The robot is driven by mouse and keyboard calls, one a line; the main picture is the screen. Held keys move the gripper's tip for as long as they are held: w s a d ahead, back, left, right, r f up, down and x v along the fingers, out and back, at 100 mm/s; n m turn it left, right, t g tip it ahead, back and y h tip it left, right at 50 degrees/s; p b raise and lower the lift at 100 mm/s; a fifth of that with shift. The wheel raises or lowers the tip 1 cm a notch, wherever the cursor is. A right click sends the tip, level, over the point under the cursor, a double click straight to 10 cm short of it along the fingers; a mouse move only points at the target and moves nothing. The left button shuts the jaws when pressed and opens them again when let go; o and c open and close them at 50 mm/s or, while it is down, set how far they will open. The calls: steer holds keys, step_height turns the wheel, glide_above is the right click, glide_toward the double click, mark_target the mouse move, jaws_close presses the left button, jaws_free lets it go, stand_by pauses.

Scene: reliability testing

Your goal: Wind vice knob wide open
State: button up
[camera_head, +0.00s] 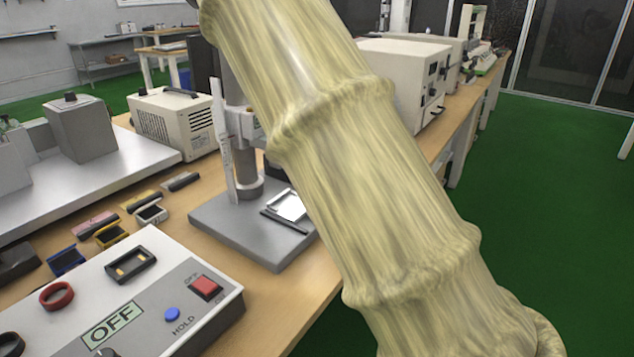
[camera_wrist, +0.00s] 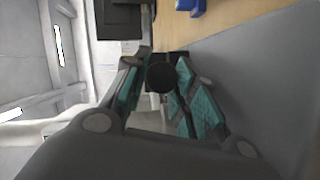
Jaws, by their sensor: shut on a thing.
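My gripper (camera_wrist: 160,88) shows in the wrist view, with teal pads on either side of a dark round knob (camera_wrist: 160,77). It is shut on this knob, which sits between the fingertips. The body of the vice cannot be made out clearly behind the fingers. In the head view my arm in its pale yellow sleeve crosses the picture, and neither my gripper nor the knob shows there.
A control box (camera_head: 142,290) marked OFF lies at the front left of the wooden bench. A test stand (camera_head: 255,225) and a cream instrument (camera_head: 172,120) stand behind it. Small devices (camera_head: 108,235) lie between. Green floor (camera_head: 560,200) is open at the right.

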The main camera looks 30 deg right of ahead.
steer(key=shift+f+n+t+b, duration=0.2)
steer(key=shift+n+t+b, duration=0.2)
steer(key=shift+n+b, duration=0.6)
steer(key=shift+r, duration=0.1)
steer(key=o, duration=1)
steer(key=shift+o, duration=0.2)
steer(key=shift+r, duration=0.1)
